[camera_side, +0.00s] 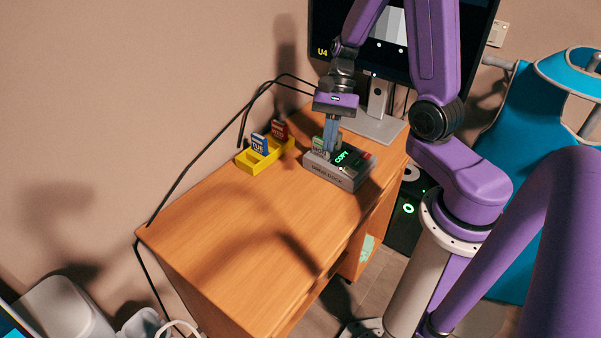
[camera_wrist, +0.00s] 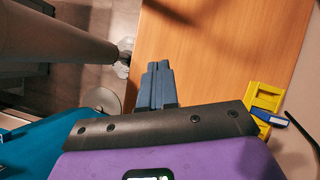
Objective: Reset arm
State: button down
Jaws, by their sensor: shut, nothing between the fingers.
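My purple gripper (camera_side: 330,136) is above the grey box (camera_side: 337,176) on the desk, its fingers pointing down and close to the top of that box. I cannot tell if they touch it. In the wrist view the two blue-grey fingers (camera_wrist: 157,70) are together with nothing between them. The box has a lit green "COPY" display and a green card (camera_side: 318,143) standing upright at its left end, beside the fingers. The box does not show in the wrist view.
A yellow rack (camera_side: 252,163) holds a blue card (camera_side: 259,144) and a red card (camera_side: 279,130). A monitor (camera_side: 325,30) stands behind on the desk (camera_side: 225,235). Black cables run along the wall side. The front left of the desk is clear.

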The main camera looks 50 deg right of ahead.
jog(key=s+a+r+n+t+h, duration=0.1)
jog(key=s+a+r+n+h, duration=0.1)
jog(key=s+n, duration=0.5)
jog(key=s+a+r+n+t+h, duration=0.1)
jog(key=s+a+r+n+h, duration=0.2)
jog(key=n, duration=1.6)
jog(key=s+a+r, duration=0.2)
jog(key=s, duration=0.3)
jog(key=shift+s+a+r, duration=0.15)
jog(key=shift+a+r, duration=0.1)
jog(key=shift+a, duration=0.15)
